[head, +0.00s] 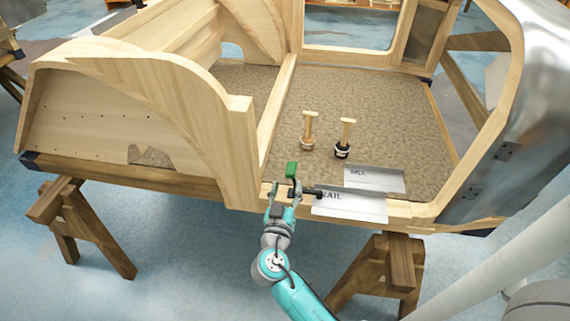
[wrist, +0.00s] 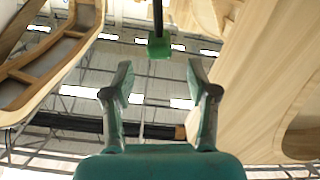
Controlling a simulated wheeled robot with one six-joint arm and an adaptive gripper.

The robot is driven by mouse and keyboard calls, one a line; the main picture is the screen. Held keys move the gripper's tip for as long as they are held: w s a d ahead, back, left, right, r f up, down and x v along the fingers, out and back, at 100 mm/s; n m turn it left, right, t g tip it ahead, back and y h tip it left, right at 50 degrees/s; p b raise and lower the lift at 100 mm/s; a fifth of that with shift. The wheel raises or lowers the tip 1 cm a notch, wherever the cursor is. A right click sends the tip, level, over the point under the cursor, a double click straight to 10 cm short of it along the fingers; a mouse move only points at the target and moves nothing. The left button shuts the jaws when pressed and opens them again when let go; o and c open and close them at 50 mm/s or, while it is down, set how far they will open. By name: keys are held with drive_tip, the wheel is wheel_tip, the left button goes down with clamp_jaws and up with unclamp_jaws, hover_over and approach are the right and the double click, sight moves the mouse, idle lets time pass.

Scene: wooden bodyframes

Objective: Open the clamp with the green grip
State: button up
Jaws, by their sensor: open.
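The clamp's green grip (head: 291,169) stands just above the sill of the wooden bodyframe in the head view. A dark clamp bar (head: 308,191) runs to the right from beside my gripper, along the sill. My gripper (head: 285,188) is open and empty, just below the green grip. In the wrist view the green grip (wrist: 159,47) hangs on a dark rod (wrist: 158,15), beyond and between the fingertips of my gripper (wrist: 160,78). The fingers appear apart from it.
Two wooden-handled tools (head: 309,130) (head: 345,138) stand on the carpeted floor. A labelled sheet (head: 350,207) lies at the sill, with another sheet (head: 375,179) behind it. The wooden side panel (head: 240,150) rises left of my gripper. Sawhorses (head: 385,270) support the frame.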

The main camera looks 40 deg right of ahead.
sight(292, 162)
drive_tip(key=x, duration=0.9)
drive_tip(key=shift+w+d, duration=0.2)
drive_tip(key=shift+d, duration=0.15)
clamp_jaws()
